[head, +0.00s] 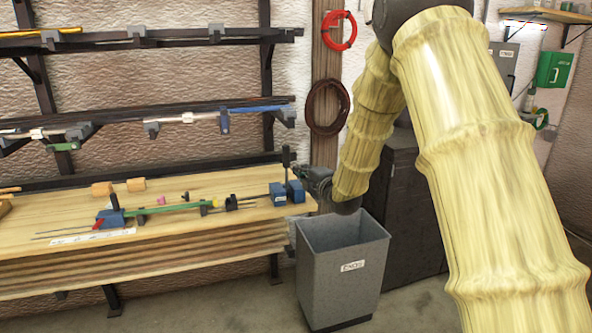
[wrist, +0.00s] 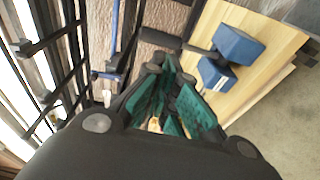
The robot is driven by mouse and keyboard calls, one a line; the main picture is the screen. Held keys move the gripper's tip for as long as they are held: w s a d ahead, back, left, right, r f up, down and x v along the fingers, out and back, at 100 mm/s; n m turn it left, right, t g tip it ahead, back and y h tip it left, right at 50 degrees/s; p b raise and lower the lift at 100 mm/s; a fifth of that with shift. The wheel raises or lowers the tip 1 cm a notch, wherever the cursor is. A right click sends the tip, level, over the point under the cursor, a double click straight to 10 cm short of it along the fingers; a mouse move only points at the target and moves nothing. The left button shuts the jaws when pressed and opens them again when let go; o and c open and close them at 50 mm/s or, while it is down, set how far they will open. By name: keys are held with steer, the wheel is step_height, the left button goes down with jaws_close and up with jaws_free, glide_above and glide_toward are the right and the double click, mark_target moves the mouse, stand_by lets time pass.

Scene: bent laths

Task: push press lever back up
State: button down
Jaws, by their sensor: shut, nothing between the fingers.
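The press (head: 287,190) is a pair of blue blocks at the right end of the wooden bench. Its dark lever (head: 286,157) stands roughly upright from it. In the wrist view the blue blocks (wrist: 238,46) are at upper right, and the dark lever (wrist: 160,38) extends left from them, above the fingertips. My gripper (wrist: 170,72) is shut and empty, its green-padded fingers close together. In the head view my gripper (head: 318,178) is just right of the press, partly hidden by my wrist. I cannot tell whether it touches the lever.
A grey bin (head: 325,275) stands on the floor below my gripper. A green lath (head: 165,209) and a left blue clamp (head: 112,218) lie on the bench (head: 215,228). Wooden blocks (head: 102,189) are behind. Wall racks (head: 190,107) hold laths. A dark cabinet (head: 400,225) stands behind my arm.

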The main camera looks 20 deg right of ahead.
steer(key=shift+s, duration=1.4)
steer(key=shift+r, duration=0.1)
steer(key=s+a+f+m+g, duration=0.3)
steer(key=s+f, duration=0.4)
steer(key=f, duration=0.5)
steer(key=s+a+f+m+g, duration=0.35)
steer(key=s+f, duration=0.35)
steer(key=f, duration=0.6)
steer(key=s+a+f+m+g, duration=0.35)
steer(key=s+f, duration=0.35)
steer(key=f, duration=0.5)
steer(key=s+a+f+m+g, duration=0.2)
steer(key=s+f+m, duration=0.1)
steer(key=s, duration=0.8)
steer(key=s+a+f+m+g+p, duration=0.1)
steer(key=s+a+f+m+g, duration=0.2)
steer(key=s, duration=0.9)
steer(key=s+a+f+m+g+h, duration=0.1)
steer(key=s+a+f+m+g, duration=0.1)
steer(key=s+f, duration=0.5)
steer(key=s+a, duration=0.1)
steer(key=s, duration=0.3)
steer(key=shift+s+f+m+p, duration=0.3)
steer(key=shift+f+m+p, duration=0.05)
steer(key=shift+m, duration=0.05)
